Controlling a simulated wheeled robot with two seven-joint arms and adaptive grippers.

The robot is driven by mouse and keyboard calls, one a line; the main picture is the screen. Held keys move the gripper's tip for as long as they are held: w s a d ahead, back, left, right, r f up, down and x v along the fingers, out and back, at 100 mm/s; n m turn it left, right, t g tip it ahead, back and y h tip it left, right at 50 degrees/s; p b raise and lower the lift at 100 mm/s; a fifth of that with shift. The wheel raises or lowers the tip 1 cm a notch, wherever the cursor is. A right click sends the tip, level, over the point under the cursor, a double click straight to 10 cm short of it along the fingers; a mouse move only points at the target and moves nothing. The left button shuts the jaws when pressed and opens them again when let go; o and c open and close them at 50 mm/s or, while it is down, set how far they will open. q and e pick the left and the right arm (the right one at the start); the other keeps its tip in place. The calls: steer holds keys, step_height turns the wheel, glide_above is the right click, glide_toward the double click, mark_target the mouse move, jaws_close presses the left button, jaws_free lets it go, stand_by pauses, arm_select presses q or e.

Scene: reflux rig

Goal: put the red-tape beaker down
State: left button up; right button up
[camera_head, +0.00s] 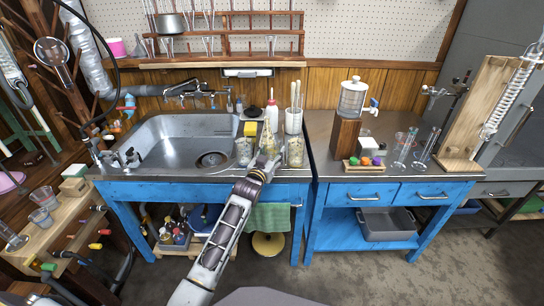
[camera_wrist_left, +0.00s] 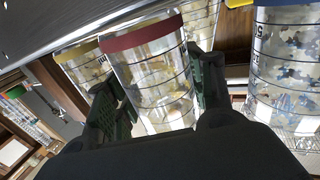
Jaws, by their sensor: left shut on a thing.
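The red-tape beaker (camera_wrist_left: 150,75) is clear glass with dark marks and a red band. My left gripper (camera_wrist_left: 150,95) is shut on it, one dark finger on each side. In the head view the gripper (camera_head: 264,165) is at the front edge of the counter, right of the sink, and largely hides the beaker. I cannot tell whether the beaker touches the counter. A yellow-tape beaker (camera_wrist_left: 84,62) and a blue-tape beaker (camera_wrist_left: 288,70) stand close on either side of it in the wrist view. My right gripper is not in view.
The sink (camera_head: 185,140) lies to the left. A yellow sponge (camera_head: 251,129), a white bottle (camera_head: 272,115) and a white holder (camera_head: 293,121) stand behind the beakers. Glassware (camera_head: 244,150) and more glassware (camera_head: 295,152) crowd this strip, leaving little free room.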

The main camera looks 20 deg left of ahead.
mark_target(274, 142)
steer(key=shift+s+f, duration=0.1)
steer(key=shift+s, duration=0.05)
arm_select(q)
steer(key=shift+r, duration=0.25)
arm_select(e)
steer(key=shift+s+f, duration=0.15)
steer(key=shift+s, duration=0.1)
arm_select(q)
steer(key=shift+r+p, duration=0.55)
steer(key=shift+r, duration=0.95)
step_height(274, 142, up, 6)
steer(key=p, duration=0.2)
steer(key=shift+r, duration=0.25)
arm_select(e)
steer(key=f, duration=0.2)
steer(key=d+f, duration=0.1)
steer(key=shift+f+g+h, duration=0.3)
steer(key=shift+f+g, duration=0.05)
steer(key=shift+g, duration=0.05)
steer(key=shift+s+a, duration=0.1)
